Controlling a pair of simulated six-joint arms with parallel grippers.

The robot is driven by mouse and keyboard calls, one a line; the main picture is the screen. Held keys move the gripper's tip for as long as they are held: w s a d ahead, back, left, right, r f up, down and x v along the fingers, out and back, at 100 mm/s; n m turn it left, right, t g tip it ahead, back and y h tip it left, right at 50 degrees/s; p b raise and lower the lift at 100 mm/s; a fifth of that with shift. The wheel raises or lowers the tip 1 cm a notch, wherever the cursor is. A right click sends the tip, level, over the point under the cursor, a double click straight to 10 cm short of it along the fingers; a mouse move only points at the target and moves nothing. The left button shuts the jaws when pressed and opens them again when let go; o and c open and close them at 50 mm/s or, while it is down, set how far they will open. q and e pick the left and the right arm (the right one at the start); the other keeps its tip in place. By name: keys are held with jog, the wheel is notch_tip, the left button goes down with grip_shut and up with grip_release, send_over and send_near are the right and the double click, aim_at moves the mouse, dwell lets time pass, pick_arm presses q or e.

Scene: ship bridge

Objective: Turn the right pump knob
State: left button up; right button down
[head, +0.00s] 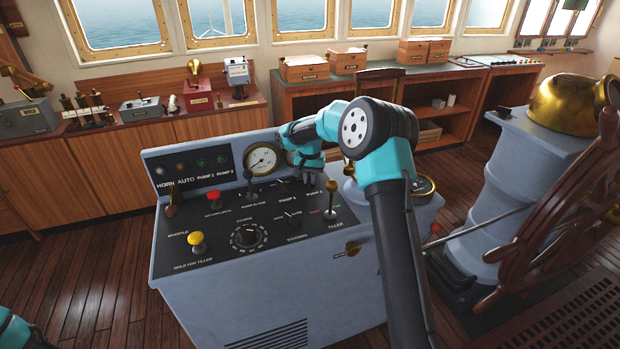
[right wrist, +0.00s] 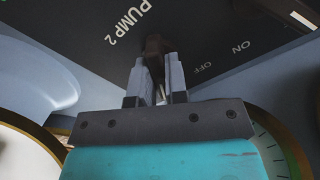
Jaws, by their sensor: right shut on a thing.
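The right pump knob (right wrist: 154,44) is a small dark brown knob beside the "PUMP 2" label in the right wrist view, with "OFF" and "ON" marks to its right. The fingers of my right gripper (right wrist: 157,76) are shut on it from either side. In the head view my right gripper (head: 309,176) is at the back right of the console's sloped black panel (head: 215,220), and it hides the knob there. The knob's exact turn position is hard to read. My left gripper is out of view; only a teal piece of my left arm shows at the bottom left corner.
The panel also carries a tiller lever (head: 331,202), a black lever (head: 251,184), a red button (head: 213,195), a yellow button (head: 196,239) and a round dial (head: 248,236). A pressure gauge (head: 261,159) stands behind. A wooden wheel (head: 560,215) is at the right.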

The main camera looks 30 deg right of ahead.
jog(key=c, duration=1.1)
grip_release()
jog(key=shift+c, duration=0.2)
jog(key=shift+r, duration=0.15)
notch_tip(320, 180, up, 17)
